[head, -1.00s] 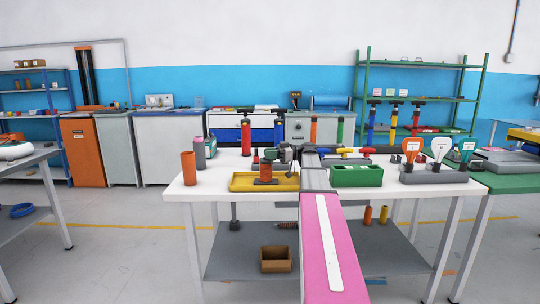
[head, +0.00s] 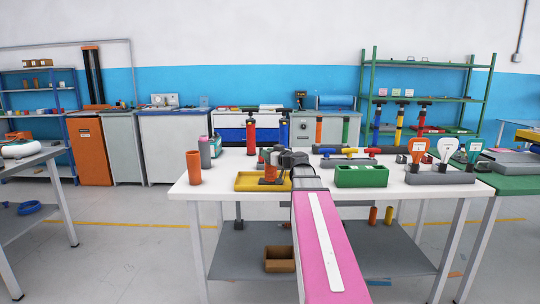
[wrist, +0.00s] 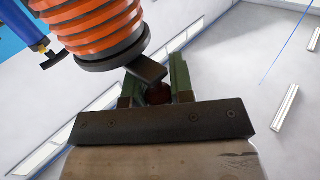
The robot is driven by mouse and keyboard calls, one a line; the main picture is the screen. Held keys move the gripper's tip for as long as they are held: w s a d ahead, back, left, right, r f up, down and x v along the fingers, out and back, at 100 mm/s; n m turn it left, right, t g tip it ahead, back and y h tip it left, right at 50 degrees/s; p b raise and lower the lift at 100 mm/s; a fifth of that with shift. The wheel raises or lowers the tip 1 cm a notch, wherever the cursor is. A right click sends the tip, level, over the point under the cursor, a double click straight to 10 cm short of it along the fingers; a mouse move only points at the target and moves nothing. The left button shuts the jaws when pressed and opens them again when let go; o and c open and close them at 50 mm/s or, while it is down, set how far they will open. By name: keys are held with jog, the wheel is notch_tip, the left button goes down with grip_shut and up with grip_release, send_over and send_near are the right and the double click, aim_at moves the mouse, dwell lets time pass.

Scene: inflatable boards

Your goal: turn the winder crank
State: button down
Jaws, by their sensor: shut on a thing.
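The winder is an orange ribbed drum (wrist: 98,25) with a dark round end in the wrist view. In the head view the orange winder (head: 268,174) stands in the yellow tray (head: 248,185), partly hidden by my gripper (head: 279,160). A dark flat crank arm (wrist: 147,70) runs from the drum's end to a dark red knob (wrist: 158,94). My gripper's green fingers (wrist: 157,88) are shut on this knob, one on each side. Much of the knob is hidden by the fingers and the gripper body.
An orange cup (head: 194,168) and a grey bottle (head: 205,153) stand on the white table (head: 225,178), left of the tray. A green bin (head: 361,175) stands to the right, with pumps behind it. A rack of paddles (head: 440,177) is further right.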

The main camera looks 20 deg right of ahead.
jog(key=shift+w+a+m+t+h, duration=0.2)
jog(key=shift+m+t+h, duration=0.15)
jog(key=shift+m+h, duration=0.65)
jog(key=shift+w+a+m+t+h, duration=0.15)
jog(key=shift+m+t+h, duration=0.35)
jog(key=shift+h, duration=0.9)
jog(key=shift+w+a+m+t+h, duration=0.1)
jog(key=shift+w+m+t+h, duration=0.15)
jog(key=shift+m+h, duration=0.8)
jog(key=shift+w+m+h, duration=0.1)
jog(key=shift+m+h, duration=0.45)
jog(key=shift+h, duration=0.7)
jog(key=c, duration=1)
grip_release()
jog(key=s, duration=1)
jog(key=shift+s+a, duration=0.2)
jog(key=shift+s, duration=0.2)
